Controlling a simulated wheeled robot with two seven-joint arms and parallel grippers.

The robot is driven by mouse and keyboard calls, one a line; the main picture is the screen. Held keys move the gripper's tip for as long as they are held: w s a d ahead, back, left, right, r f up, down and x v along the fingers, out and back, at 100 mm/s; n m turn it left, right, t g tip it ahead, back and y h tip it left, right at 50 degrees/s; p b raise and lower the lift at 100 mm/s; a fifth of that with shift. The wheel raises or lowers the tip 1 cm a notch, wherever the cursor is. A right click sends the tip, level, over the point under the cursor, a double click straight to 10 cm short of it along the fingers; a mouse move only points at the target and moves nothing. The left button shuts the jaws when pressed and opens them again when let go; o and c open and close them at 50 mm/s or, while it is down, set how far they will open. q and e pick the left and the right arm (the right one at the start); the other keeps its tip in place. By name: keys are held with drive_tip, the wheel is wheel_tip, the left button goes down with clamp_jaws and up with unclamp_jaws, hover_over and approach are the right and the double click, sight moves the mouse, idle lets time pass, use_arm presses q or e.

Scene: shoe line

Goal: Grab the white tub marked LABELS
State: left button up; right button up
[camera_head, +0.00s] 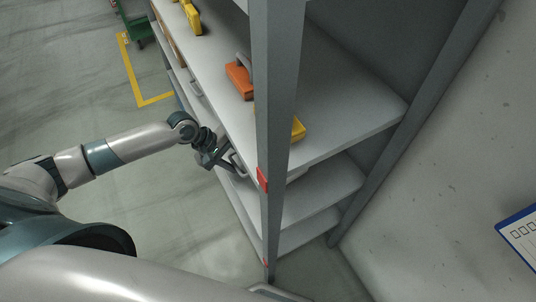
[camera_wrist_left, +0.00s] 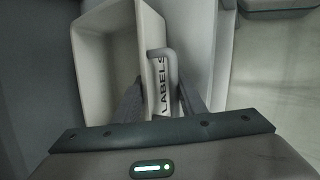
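The white tub (camera_wrist_left: 108,62) marked LABELS shows in the left wrist view, its open top facing up and to the left. The black LABELS lettering is on its front, seen within the loop of a pale handle (camera_wrist_left: 172,62). My left gripper (camera_wrist_left: 160,88) is open, with one dark finger on each side of the handle and label. I cannot tell whether the fingers touch it. In the head view my left gripper (camera_head: 218,158) is at the shelf's front edge, and the tub is mostly hidden behind the post and upper shelf. My right gripper is not in view.
A grey rack post (camera_head: 278,100) with red marks stands just right of my left gripper. The upper shelf (camera_head: 350,118) holds an orange case (camera_head: 239,80) and yellow cases (camera_head: 298,128). Lower shelves lie beneath. Open floor (camera_head: 70,70) is to the left.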

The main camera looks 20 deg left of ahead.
use_arm(q)
drive_tip(key=shift+s, duration=0.1)
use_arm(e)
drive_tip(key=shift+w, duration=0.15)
